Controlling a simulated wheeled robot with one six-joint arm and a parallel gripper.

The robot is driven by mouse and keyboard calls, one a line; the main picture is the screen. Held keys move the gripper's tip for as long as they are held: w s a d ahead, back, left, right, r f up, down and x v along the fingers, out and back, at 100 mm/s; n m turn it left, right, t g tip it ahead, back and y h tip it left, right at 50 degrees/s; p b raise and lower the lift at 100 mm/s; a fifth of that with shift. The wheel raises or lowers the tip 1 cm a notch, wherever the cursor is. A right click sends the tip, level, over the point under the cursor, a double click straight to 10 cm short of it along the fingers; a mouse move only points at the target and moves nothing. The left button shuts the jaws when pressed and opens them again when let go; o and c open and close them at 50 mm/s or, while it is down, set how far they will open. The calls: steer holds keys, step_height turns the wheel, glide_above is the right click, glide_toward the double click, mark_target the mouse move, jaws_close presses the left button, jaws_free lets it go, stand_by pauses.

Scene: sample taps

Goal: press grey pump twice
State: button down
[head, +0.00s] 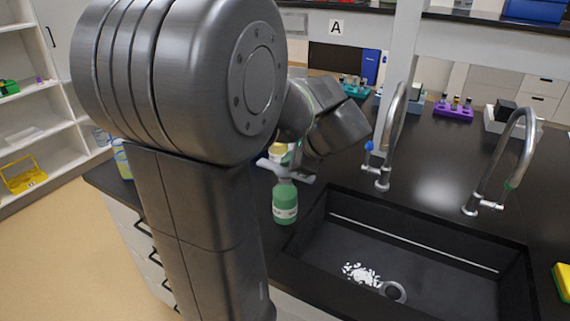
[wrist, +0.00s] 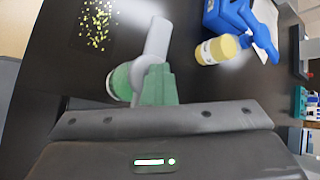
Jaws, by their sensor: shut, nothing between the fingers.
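The grey pump (head: 284,171) tops a green bottle (head: 285,203) with a pale label, upright on the black counter left of the sink. In the wrist view the grey pump (wrist: 157,40) reaches up the picture, with the green bottle (wrist: 119,83) partly behind it. My gripper is shut and empty. Its green fingertips (wrist: 157,84) overlap the pump head in the wrist view, right at it; I cannot tell whether they touch.
A sink (head: 430,262) holding white bits lies right of the bottle, with two curved taps (head: 395,125) (head: 515,150) behind it. A yellow-topped bottle (wrist: 220,50) and a blue object (wrist: 240,22) stand nearby. A purple rack (head: 453,110) stands farther back.

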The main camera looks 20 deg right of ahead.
steer(key=shift+r+p, duration=1.2)
steer(key=shift+r, duration=0.1)
step_height(320, 180, up, 5)
steer(key=p, duration=0.4)
steer(key=shift+f, duration=0.25)
step_height(320, 180, down, 2)
steer(key=shift+f+b, duration=0.25)
steer(key=shift+b, duration=0.8)
steer(key=shift+r+b, duration=0.25)
steer(key=shift+b, duration=0.65)
step_height(320, 180, up, 6)
steer(key=p, duration=0.6)
